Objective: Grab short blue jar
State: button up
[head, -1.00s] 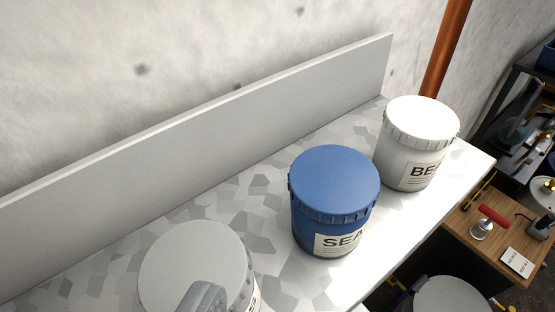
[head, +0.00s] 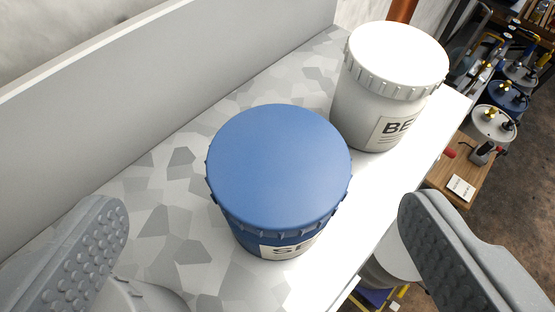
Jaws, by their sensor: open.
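The short blue jar (head: 280,165) stands upright on the patterned grey-white shelf (head: 165,215), in the middle of the view. It has a flat blue lid with a ribbed rim and a pale label, partly seen, low on its front. My gripper (head: 265,235) is open, with one grey finger at the lower left and the other at the lower right. The jar is beyond and between the two fingers, and neither finger appears to touch it.
A white jar (head: 390,85) stands close behind the blue jar to the right. Another pale jar (head: 135,298) is partly hidden by the left finger. A grey back panel (head: 170,60) borders the shelf. Past its right edge are a wooden bench (head: 468,165) and floor clutter.

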aim_at(279, 167)
jog(key=x, duration=0.5)
jog(key=shift+s+d+f, duration=0.1)
jog(key=shift+d+f, duration=0.2)
jog(key=shift+d, duration=0.05)
jog(key=shift+s, duration=0.1)
jog(key=c, duration=1.2)
jog(key=shift+r, duration=0.1)
jog(key=shift+c, duration=0.2)
